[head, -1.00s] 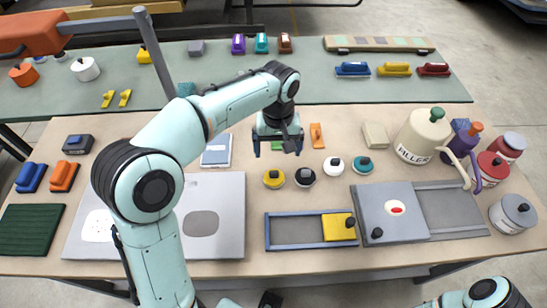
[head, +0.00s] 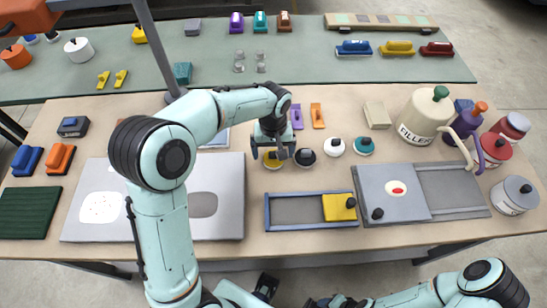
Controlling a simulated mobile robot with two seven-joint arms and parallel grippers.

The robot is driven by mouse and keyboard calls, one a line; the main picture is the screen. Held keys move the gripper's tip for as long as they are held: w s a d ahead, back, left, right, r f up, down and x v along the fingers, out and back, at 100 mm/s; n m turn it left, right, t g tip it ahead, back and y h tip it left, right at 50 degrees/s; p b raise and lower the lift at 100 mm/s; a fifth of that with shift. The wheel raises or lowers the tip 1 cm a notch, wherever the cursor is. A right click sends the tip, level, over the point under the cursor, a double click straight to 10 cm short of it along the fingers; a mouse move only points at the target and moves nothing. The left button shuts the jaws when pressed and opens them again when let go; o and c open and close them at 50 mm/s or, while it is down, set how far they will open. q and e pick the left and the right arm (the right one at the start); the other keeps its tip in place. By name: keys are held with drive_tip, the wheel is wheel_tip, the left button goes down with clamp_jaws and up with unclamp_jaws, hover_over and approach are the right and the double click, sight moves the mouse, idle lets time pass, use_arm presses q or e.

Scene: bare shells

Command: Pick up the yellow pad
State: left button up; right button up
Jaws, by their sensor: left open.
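The yellow pad (head: 272,163) is a small round pad with a dark knob, standing at the left end of a row of round pads in the head view. My left gripper (head: 271,153) is over it from behind, open, with its fingers around the pad's top. The gripper and wrist cover part of the pad and knob. I cannot tell whether the fingers touch it.
A black pad (head: 305,158) stands close on the right, then a white pad (head: 335,147) and a teal pad (head: 364,147). A blue-framed tray (head: 290,198) with a yellow square block (head: 339,207) lies in front. A grey board (head: 232,190) is to the left.

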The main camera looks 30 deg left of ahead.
sight(273, 152)
use_arm(q)
drive_tip(key=shift+f, duration=0.7)
drive_tip(key=c, duration=1.1)
wheel_tip(273, 152, up, 20)
drive_tip(key=p, duration=0.3)
use_arm(e)
drive_tip(key=w+r, duration=0.2)
drive_tip(key=r, duration=0.1)
drive_tip(key=shift+r, duration=0.25)
use_arm(q)
drive_tip(key=shift+o, duration=0.6)
drive_tip(key=shift+c, duration=0.2)
use_arm(e)
drive_tip(key=shift+d, duration=0.1)
